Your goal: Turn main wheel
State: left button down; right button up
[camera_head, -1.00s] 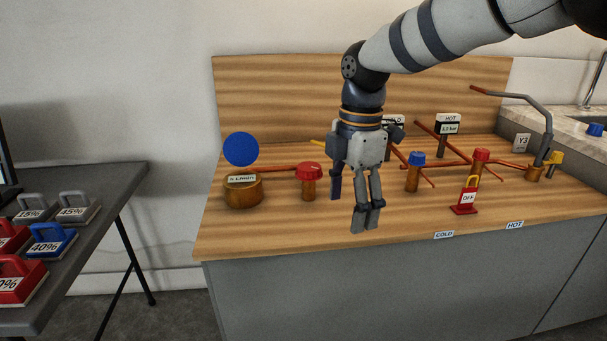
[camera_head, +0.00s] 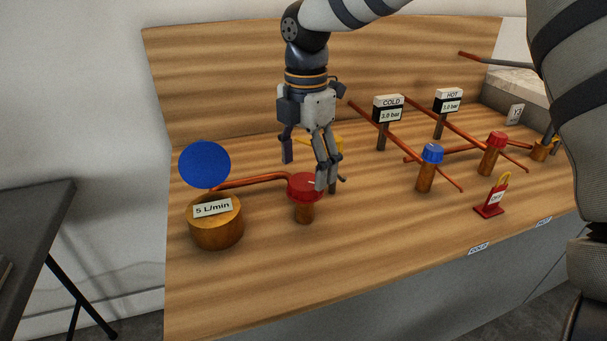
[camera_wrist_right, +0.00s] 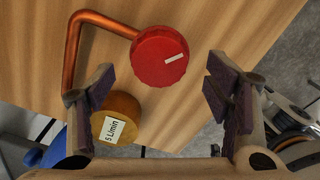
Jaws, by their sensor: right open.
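A red round wheel (camera_head: 303,188) sits on a short copper stem on the wooden counter, joined to a bent copper pipe. In the right wrist view the wheel (camera_wrist_right: 160,56) shows a white mark on its top. My right gripper (camera_head: 307,168) points down with its fingers apart and empty. In the head view one finger overlaps the wheel's right side; touch cannot be told. In the wrist view the wheel lies beyond the fingertips, between them sideways and toward the top of the picture. My left gripper is not in view.
A round wooden meter (camera_head: 216,225) reading 5 L/min and a blue disc (camera_head: 204,164) stand left of the wheel. A blue-capped valve (camera_head: 432,155), a red-capped valve (camera_head: 496,141), signs and a red tag stand (camera_head: 489,211) are to the right. The counter's front middle is clear.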

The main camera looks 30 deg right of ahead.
aim_at(305, 181)
jog(key=shift+f, duration=1.55)
jog(key=shift+c, duration=0.6)
jog(key=c, duration=1)
